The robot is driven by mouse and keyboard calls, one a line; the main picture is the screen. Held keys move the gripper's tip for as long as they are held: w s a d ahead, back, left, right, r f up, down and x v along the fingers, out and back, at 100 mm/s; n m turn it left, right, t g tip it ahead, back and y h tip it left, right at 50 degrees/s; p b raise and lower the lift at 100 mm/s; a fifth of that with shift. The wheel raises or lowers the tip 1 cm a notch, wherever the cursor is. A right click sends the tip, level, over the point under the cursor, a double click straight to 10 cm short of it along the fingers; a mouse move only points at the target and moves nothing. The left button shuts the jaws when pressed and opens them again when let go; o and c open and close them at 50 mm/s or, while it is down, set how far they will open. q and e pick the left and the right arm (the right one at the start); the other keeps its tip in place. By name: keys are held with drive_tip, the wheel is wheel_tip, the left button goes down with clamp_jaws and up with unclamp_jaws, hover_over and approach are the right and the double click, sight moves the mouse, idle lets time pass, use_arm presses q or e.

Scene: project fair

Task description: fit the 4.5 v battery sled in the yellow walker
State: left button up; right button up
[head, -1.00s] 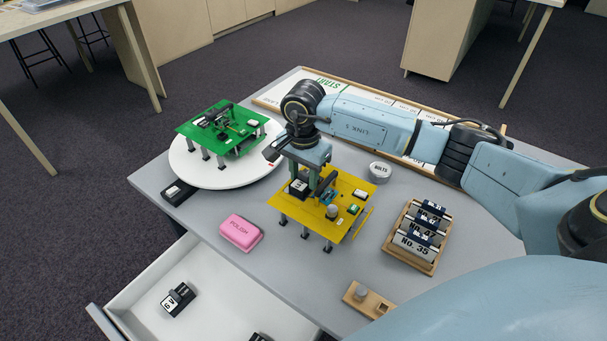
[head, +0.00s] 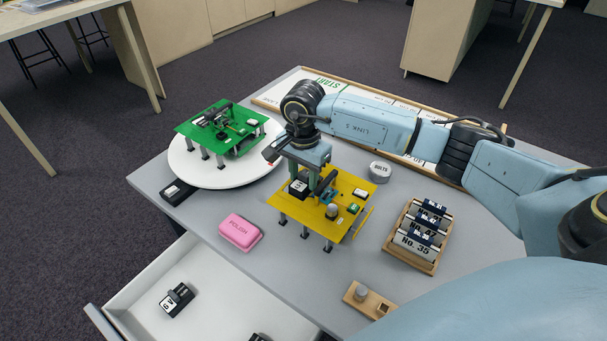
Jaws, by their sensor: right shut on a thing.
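The yellow walker (head: 352,224), a yellow board on dark legs, stands on the grey table near the middle. My right gripper (head: 306,186) reaches down over its far left part. It is shut on a small black battery sled (head: 298,188) with a white label, at the level of the board. The label is too small to read, and the fingers partly hide how the sled sits. A dark lever-like part (head: 327,184) stands just right of the fingers. My left gripper is not in view.
A green walker (head: 228,133) stands on a white round plate (head: 190,177) at the left. A pink POLISH box (head: 240,232), a BOLTS tin (head: 380,172) and a wooden rack (head: 429,265) stand around. The open drawer (head: 135,291) holds another labelled black sled (head: 176,299).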

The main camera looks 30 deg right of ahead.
idle(0.4)
drive_tip(key=o, duration=1)
drive_tip(key=shift+f, duration=0.15)
drive_tip(key=shift+s, duration=0.1)
drive_tip(key=shift+r+p, duration=2.4)
drive_tip(key=shift+r, duration=1.45)
